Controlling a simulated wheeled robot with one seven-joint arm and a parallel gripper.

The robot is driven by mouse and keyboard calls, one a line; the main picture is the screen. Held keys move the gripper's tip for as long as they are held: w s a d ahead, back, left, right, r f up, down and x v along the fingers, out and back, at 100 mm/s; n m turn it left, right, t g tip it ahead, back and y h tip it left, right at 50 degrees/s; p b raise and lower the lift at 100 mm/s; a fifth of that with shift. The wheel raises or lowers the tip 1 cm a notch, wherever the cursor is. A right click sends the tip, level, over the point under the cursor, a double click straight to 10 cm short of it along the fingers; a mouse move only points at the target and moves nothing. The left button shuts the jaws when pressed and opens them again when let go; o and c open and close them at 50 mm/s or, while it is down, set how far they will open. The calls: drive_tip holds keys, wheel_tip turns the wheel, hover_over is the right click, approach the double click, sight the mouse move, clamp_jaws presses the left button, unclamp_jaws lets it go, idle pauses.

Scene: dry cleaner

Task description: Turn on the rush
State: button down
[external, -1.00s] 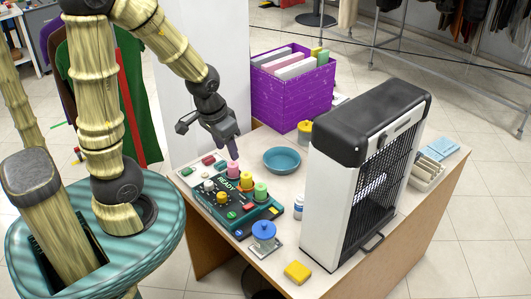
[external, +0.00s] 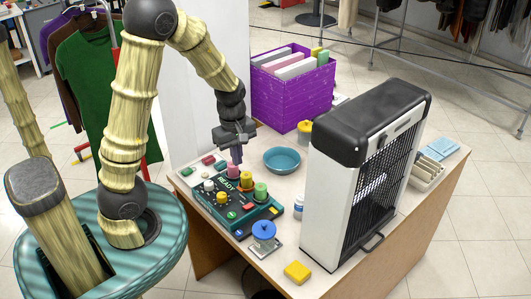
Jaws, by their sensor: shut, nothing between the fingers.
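A dark green control panel (external: 211,198) lies on the counter, with the word READY on it and several coloured knobs or buttons. A pink button (external: 234,172), a yellow button (external: 246,180), a green button (external: 260,191), a white one and another yellow one stand up from it. No label reading "rush" is legible. My gripper (external: 236,160) points down, shut and empty, with its fingertips just above or touching the pink button. Contact cannot be told from this view.
A blue knob on a metal base (external: 263,232) and a yellow block (external: 297,271) are at the front edge. A teal bowl (external: 281,160), a purple file box (external: 296,95) and a large black-and-white heater-like unit (external: 358,170) stand behind and right.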

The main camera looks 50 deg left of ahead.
wheel_tip(320, 180, down, 5)
drive_tip(key=w+a+n+b, duration=0.2)
drive_tip(key=w+n, duration=0.1)
drive_tip(key=n, duration=0.5)
drive_tip(key=n+g+b, duration=0.2)
drive_tip(key=n+b, duration=0.1)
drive_tip(key=n, duration=0.8)
hover_over(245, 207)
drive_tip(key=w, duration=0.2)
drive_tip(key=shift+d+f, duration=0.1)
drive_tip(key=shift+f, duration=2)
drive_tip(key=shift+f, duration=0.15)
drive_tip(key=f, duration=0.4)
drive_tip(key=s+f, duration=0.1)
drive_tip(key=f, duration=0.8)
drive_tip(key=shift+s+b, duration=0.3)
drive_tip(key=shift+s, duration=0.05)
drive_tip(key=shift+f, duration=0.3)
drive_tip(key=shift+f, duration=0.1)
